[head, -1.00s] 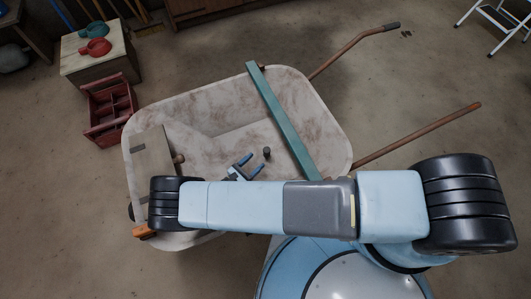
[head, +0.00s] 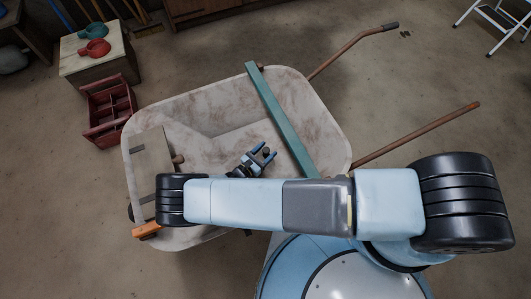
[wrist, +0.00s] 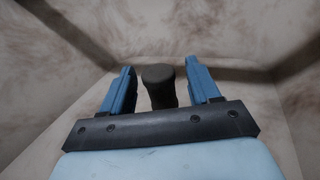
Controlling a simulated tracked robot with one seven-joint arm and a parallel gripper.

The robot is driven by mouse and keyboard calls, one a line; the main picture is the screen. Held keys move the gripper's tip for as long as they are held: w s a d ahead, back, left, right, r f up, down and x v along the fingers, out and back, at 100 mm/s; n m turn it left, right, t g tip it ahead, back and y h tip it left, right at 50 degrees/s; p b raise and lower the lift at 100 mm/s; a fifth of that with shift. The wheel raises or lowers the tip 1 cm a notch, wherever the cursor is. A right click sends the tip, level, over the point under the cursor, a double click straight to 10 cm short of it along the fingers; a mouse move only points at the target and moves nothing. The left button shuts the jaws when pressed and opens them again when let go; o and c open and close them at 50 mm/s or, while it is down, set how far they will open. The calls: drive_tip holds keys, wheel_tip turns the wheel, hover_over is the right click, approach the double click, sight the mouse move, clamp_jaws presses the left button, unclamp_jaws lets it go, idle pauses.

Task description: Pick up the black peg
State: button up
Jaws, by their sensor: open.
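The black peg (wrist: 159,84) stands between the two blue fingers of my gripper (wrist: 160,90) in the wrist view, with a small gap on each side. My gripper is open and does not grip the peg. In the head view, my gripper (head: 265,154) is over the wheelbarrow tray, with the dark top of the peg (head: 266,151) between its fingertips. The lower part of the peg is hidden behind the gripper's dark crossbar in the wrist view.
The peg is inside a worn whitish wheelbarrow tray (head: 195,115). A green beam (head: 283,120) lies across the tray to the right of my gripper. A grey-brown board (head: 149,158) lies at the tray's left end. A red crate (head: 109,105) stands on the floor at left.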

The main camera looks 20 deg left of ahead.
drive_tip(key=shift+c, duration=0.4)
drive_tip(key=c, duration=0.9)
drive_tip(key=shift+c, duration=0.2)
